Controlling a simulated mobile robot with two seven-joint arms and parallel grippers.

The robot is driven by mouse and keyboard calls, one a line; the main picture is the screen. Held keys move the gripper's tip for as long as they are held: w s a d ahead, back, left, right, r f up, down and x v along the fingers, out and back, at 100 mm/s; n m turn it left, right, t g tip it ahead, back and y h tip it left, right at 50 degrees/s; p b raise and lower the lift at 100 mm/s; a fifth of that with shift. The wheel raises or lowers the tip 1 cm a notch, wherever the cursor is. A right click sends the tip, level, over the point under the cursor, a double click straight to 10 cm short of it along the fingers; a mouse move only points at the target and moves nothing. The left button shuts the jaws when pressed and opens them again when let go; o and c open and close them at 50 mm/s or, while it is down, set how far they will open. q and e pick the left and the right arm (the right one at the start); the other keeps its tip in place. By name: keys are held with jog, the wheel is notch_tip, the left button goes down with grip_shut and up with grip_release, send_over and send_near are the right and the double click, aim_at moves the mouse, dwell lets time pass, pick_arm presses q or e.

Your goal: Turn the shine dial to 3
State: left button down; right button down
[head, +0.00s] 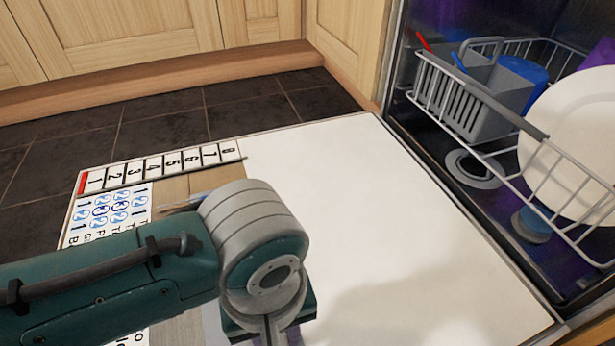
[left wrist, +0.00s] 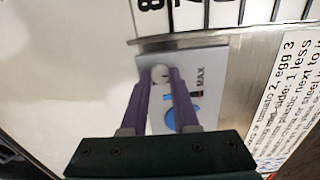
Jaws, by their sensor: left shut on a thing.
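In the left wrist view the fingers of my left gripper (left wrist: 161,76) are shut on a small pale round knob (left wrist: 160,72), which looks like the shine dial. The knob is on a grey panel (left wrist: 210,66) set in the white door. A blue round part (left wrist: 182,117) shows partly behind the right finger, near the word MAX. The dial's setting cannot be read. In the head view my left wrist covers the dial and the fingertips. My right gripper is in neither view.
The open dishwasher door (head: 350,200) lies flat, with a strip numbered 1 to 8 (head: 160,166) along its far-left edge and a red mark (head: 82,183) by 1. A wire rack (head: 450,95) with a grey cutlery basket (head: 490,95) and a white plate (head: 575,140) stands right.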

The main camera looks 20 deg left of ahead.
pick_arm(q)
jog(key=m+p, duration=0.1)
jog(key=p, duration=0.1)
jog(key=m+p, duration=0.1)
jog(key=p, duration=0.1)
jog(key=shift+s+r, duration=0.1)
jog(key=shift+r, duration=0.2)
jog(key=shift+f+m+p, duration=0.15)
jog(key=shift+m+p, duration=0.3)
jog(key=shift+m, duration=0.65)
jog(key=m, duration=0.2)
jog(key=shift+m+p, duration=0.35)
jog(key=shift+m, duration=0.05)
jog(key=m, duration=0.3)
jog(key=shift+f+m+p, duration=0.1)
jog(key=shift+m+p, duration=0.2)
jog(key=m, duration=0.4)
jog(key=shift+m, duration=0.3)
jog(key=m, duration=0.4)
jog(key=shift+f+m, duration=0.1)
jog(key=shift+m, duration=1.9)
